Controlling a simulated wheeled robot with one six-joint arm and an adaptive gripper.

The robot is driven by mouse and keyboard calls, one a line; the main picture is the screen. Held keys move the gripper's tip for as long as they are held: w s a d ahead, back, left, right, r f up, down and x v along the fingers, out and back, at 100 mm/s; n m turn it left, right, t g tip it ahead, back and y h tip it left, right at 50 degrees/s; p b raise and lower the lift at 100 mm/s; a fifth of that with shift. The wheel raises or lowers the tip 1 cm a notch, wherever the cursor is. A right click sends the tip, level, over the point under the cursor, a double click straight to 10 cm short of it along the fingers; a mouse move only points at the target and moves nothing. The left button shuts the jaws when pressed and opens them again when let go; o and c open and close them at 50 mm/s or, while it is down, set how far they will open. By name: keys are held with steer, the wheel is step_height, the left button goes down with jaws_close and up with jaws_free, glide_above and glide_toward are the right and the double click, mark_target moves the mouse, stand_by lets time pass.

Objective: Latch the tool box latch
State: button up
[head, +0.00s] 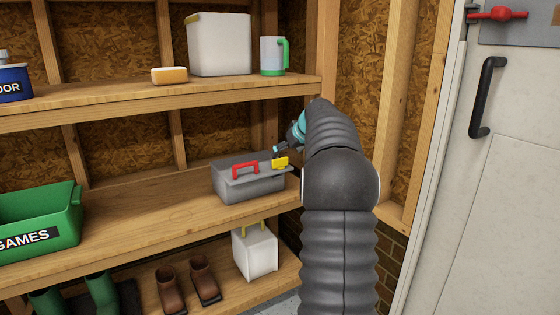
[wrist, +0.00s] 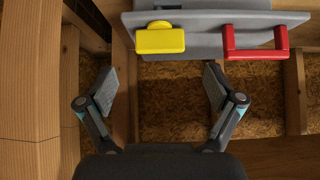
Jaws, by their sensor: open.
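The grey tool box (head: 245,186) stands on the middle shelf with its lid down. A red handle (head: 245,169) is on its lid and also shows in the wrist view (wrist: 255,53). The yellow latch (head: 280,163) is at the right end of the lid; in the wrist view the latch (wrist: 160,41) is beyond my fingertips, roughly centred between them. I cannot tell whether it is fastened. My gripper (head: 280,150) is just above and behind the latch in the head view. In the wrist view my gripper (wrist: 159,75) is open, empty and apart from the latch.
A wooden post (head: 328,50) rises close to my arm at the shelf's right end. The upper shelf (head: 120,98) is above the tool box. A green bin (head: 35,220) stands to the left, with bare shelf (head: 140,207) between. A white container (head: 255,253) is below.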

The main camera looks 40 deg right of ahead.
mark_target(281, 159)
steer(key=x, duration=0.6)
steer(key=shift+w+f, duration=0.25)
steer(key=shift+w, duration=0.05)
steer(key=c, duration=1.1)
